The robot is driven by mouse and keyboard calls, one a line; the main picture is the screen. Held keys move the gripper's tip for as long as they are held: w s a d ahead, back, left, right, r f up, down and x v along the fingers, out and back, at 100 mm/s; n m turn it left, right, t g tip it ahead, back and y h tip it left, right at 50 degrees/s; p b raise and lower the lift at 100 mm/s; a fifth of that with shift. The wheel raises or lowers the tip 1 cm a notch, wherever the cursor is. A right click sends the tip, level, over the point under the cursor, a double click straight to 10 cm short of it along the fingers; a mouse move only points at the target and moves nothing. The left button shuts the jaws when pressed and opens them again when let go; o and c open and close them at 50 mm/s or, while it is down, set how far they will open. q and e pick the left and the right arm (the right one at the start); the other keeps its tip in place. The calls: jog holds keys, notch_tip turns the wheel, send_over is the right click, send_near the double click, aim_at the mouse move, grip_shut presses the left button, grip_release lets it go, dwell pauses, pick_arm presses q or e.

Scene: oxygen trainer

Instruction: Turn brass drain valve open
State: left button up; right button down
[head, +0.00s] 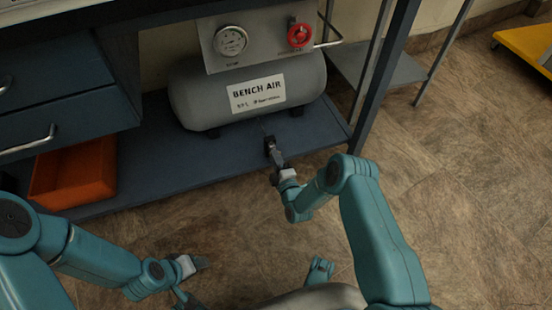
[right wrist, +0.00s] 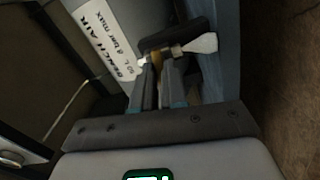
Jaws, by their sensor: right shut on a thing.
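The grey air tank (head: 245,97), labelled "BENCH AIR", lies on the blue lower shelf. It also shows in the right wrist view (right wrist: 92,28). My right gripper (head: 273,152) reaches in below the tank, at the shelf's front. In the right wrist view my right gripper (right wrist: 163,66) is shut on the brass drain valve (right wrist: 177,50), its fingertips on the brass part. A pale flat lever (right wrist: 202,44) sticks out to the right of the fingertips. The valve is too small and covered to make out in the head view. My left gripper (head: 190,265) is low over the floor, away from the tank.
A panel with a pressure gauge (head: 231,41) and a red knob (head: 299,36) stands above the tank. An orange bin (head: 74,176) sits at the shelf's left, under the drawers (head: 62,95). A bench leg (head: 380,80) rises at the right.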

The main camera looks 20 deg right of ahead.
jog(key=shift+w+n, duration=0.1)
jog(key=shift+n, duration=0.9)
jog(key=c, duration=1.2)
grip_release()
